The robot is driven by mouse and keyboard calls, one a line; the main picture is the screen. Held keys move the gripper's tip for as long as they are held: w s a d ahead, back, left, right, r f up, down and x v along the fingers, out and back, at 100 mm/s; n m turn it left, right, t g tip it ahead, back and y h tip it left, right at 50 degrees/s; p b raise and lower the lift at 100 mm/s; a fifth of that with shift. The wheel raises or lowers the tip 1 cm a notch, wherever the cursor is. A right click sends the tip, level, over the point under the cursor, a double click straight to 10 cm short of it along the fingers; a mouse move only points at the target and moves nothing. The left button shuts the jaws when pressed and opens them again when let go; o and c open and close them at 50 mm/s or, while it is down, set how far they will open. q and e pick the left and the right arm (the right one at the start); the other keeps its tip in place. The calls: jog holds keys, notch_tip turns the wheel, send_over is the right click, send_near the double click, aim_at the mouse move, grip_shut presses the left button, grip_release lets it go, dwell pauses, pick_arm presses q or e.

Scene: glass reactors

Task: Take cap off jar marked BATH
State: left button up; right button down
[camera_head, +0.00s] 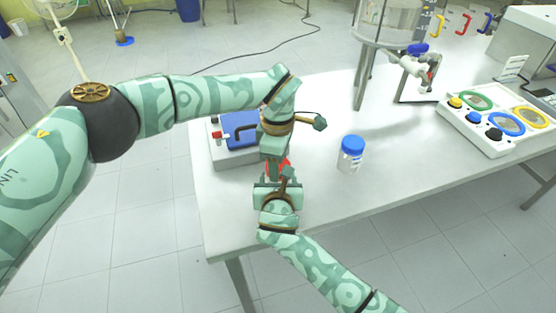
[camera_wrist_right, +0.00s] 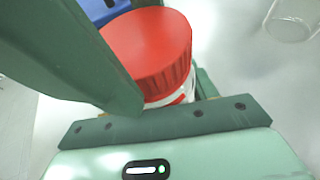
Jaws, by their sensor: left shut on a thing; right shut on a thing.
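A jar with a red cap (camera_wrist_right: 150,50) shows in the right wrist view. The cap sits on its white body (camera_wrist_right: 182,95), and any lettering is too hidden to read. In the head view the jar is mostly hidden, with a bit of red (camera_head: 284,163) between my two grippers. My left gripper (camera_head: 275,155) reaches it from the far side and is shut on it; whether on cap or body I cannot tell. My right gripper (camera_head: 283,178) is shut on it from the near side. A jar with a blue cap (camera_head: 351,150) stands upright to the right, apart from both grippers.
A device with a blue top (camera_head: 240,128) stands just left of the grippers. A white panel with coloured rings (camera_head: 497,122) lies at the right. A glass vessel on a stand (camera_head: 388,25) is at the back. The white table (camera_head: 320,210) is clear near its front edge.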

pick_arm(q)
jog(key=o, duration=1.1)
jog(key=shift+c, duration=0.2)
jog(key=shift+r, duration=0.1)
